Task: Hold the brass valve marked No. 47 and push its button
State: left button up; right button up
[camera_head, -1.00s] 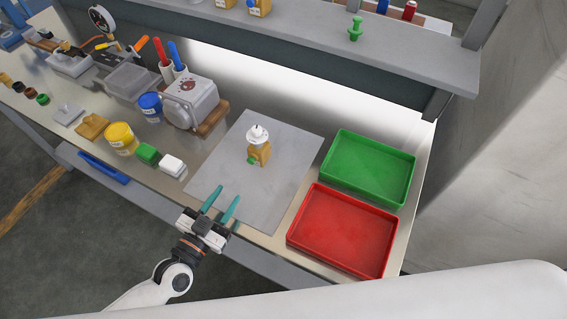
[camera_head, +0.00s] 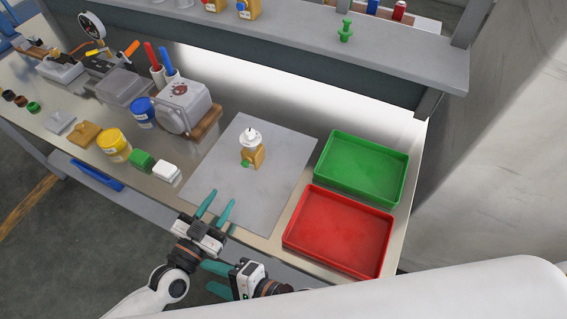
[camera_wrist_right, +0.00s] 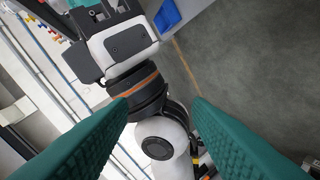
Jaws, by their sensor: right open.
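A brass-coloured valve (camera_head: 256,158) with a white top and a green button (camera_head: 246,164) on its side stands upright on the grey mat (camera_head: 222,185). Its number is too small to read. My left gripper (camera_head: 217,202) is open and empty over the mat's front edge, in front of the valve and apart from it. My right gripper (camera_head: 212,279) is open and empty, lower in the picture, beyond the table's front edge and close to my left wrist. In the right wrist view its teal fingers are spread, with my left arm between and behind them.
A green tray (camera_head: 321,165) and a red tray (camera_head: 291,237) lie right of the mat. Left stand a white block (camera_head: 166,171), a green block (camera_head: 140,160), a yellow jar (camera_head: 114,145) and a grey machine (camera_head: 183,106). A shelf (camera_head: 300,32) at the back holds more valves and a green piece (camera_head: 346,31).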

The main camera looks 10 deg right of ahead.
notch_tip(320, 180, up, 5)
jog(key=w+m+t, duration=0.2)
jog(key=w, duration=0.1)
pick_arm(q)
jog(key=shift+a, duration=0.1)
pick_arm(e)
jog(key=m+t+h, duration=0.3)
jog(key=m+t, duration=0.3)
jog(key=m, duration=1)
send_near(253, 136)
jog(key=shift+n, duration=0.3)
jog(key=x, duration=1.1)
jog(key=shift+a, duration=0.1)
jog(key=shift+c, duration=0.4)
grip_shut()
